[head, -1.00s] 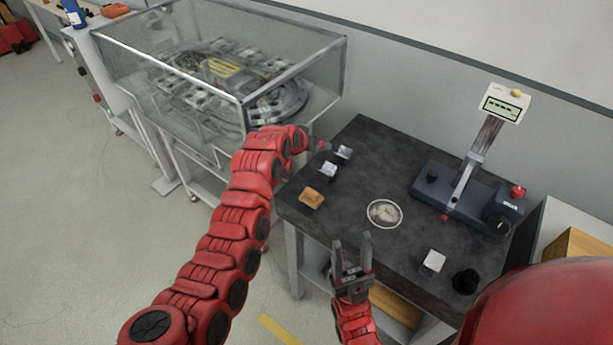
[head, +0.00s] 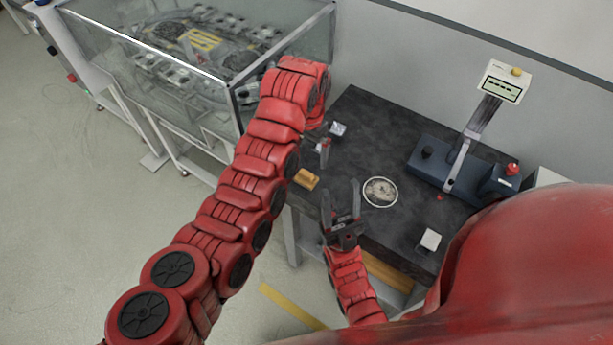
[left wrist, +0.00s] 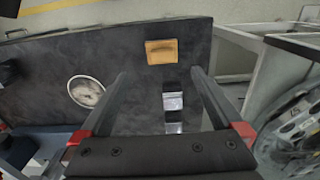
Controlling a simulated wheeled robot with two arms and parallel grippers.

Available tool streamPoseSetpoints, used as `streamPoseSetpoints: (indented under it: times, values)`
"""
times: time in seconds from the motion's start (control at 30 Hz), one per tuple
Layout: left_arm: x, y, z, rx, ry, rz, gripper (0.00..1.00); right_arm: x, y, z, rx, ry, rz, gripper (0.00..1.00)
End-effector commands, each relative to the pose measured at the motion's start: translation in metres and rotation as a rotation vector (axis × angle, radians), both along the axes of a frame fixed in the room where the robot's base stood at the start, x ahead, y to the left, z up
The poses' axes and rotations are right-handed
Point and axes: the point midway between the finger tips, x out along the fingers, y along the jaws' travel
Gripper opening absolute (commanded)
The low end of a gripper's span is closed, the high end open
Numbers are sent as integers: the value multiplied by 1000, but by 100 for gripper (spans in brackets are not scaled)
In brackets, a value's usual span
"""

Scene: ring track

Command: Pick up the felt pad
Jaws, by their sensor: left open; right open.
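The felt pad (head: 306,179), a small tan-orange block, lies on the dark table near its left front edge. It also shows in the left wrist view (left wrist: 161,51), just beyond the fingertips and between their lines. My left gripper (head: 324,150) is open and points down above the table, just behind the pad and apart from it. In the left wrist view its open fingers (left wrist: 160,76) hold nothing. My right gripper (head: 340,188) is open and empty at the table's front edge, to the right of the pad.
A metal cube (head: 337,129) stands close to my left gripper; another shows in the left wrist view (left wrist: 173,102). A round dial-like disc (head: 380,192), a white cube (head: 430,240) and a blue instrument (head: 425,165) are to the right. A glass-walled case (head: 235,95) adjoins at left.

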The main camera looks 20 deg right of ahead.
Motion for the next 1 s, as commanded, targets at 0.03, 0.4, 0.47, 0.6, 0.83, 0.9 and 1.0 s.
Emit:
streamPoseSetpoints:
  times: [0.03, 0.4, 0.47, 0.6, 0.83, 0.9, 1.0]
  values:
    - [0, -1, -13, -1, -1, 0, 100, 0, 0, -7, 0, 0, 0, 50]
    - [1, 0, -45, -3, -2, 0, 100, 0, 0, 7, 0, 0, 0, 50]
    - [1, 1, -49, -1, 0, 0, 100, 0, 0, 13, 0, 0, 0, 50]
    - [1, 3, -67, 1, 2, 0, 100, 0, 0, 29, 0, 0, 0, 50]
    - [2, 3, -91, -1, 1, 0, 100, 0, 0, 32, 0, 0, 0, 50]
    - [2, 3, -94, -2, -1, 1, 100, 0, 0, 33, 0, 0, 0, 50]
    - [3, 3, -96, -4, -4, 1, 100, 0, 0, 33, 0, 0, 0, 50]
